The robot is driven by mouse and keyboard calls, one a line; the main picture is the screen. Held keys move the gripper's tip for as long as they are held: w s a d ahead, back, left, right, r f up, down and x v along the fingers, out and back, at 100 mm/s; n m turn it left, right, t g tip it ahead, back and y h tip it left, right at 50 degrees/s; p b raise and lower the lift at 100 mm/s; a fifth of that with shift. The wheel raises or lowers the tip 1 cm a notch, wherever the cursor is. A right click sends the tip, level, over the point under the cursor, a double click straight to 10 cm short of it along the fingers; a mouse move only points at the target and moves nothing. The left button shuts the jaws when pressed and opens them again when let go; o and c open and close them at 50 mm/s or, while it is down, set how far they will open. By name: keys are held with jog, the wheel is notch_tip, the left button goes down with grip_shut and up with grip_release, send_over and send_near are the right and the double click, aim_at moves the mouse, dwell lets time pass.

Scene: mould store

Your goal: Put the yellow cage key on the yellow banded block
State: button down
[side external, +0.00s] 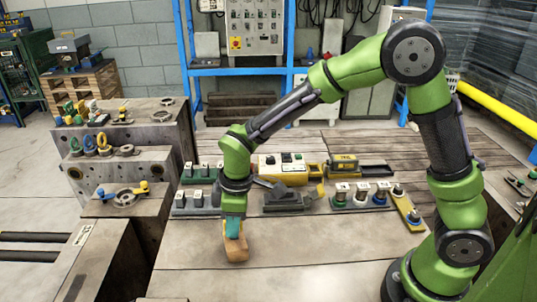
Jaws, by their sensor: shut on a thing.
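My gripper (234,232) points down over the front left part of the bench. It is shut on a tan-orange, block-like thing (237,249), which shows below the teal part at its end. I cannot tell whether this is the yellow cage key. A row of small white-topped pieces with coloured bases (362,190) stands right of centre on the bench. Dark blocks with white tops (196,198) stand left of my gripper. The bands are too small to tell which block is the yellow one.
A yellow control box (283,174) and a yellow-and-dark device (344,166) stand at the back of the bench. A dark clamp-like part (287,198) lies before them. Stepped metal moulds (124,205) with coloured rings rise at the left. The bench front is clear.

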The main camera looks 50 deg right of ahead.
jog(key=c, duration=1)
grip_release()
jog(key=shift+r, duration=0.1)
notch_tip(320, 180, up, 12)
jog(key=s+d, duration=0.1)
jog(key=s+d+r+m+t, duration=0.1)
jog(key=s+d+m+t, duration=0.1)
jog(key=s+d+m, duration=0.2)
jog(key=s+d+r+m+t, duration=0.2)
jog(key=s+d+m, duration=0.2)
jog(key=s, duration=0.1)
jog(key=s+d+r+m+t+y, duration=0.1)
jog(key=s+d+r+m+t, duration=0.1)
jog(key=s+d+m, duration=0.2)
jog(key=shift+s+r+m, duration=0.1)
jog(key=shift+s+m, duration=0.5)
jog(key=shift+s, duration=0.1)
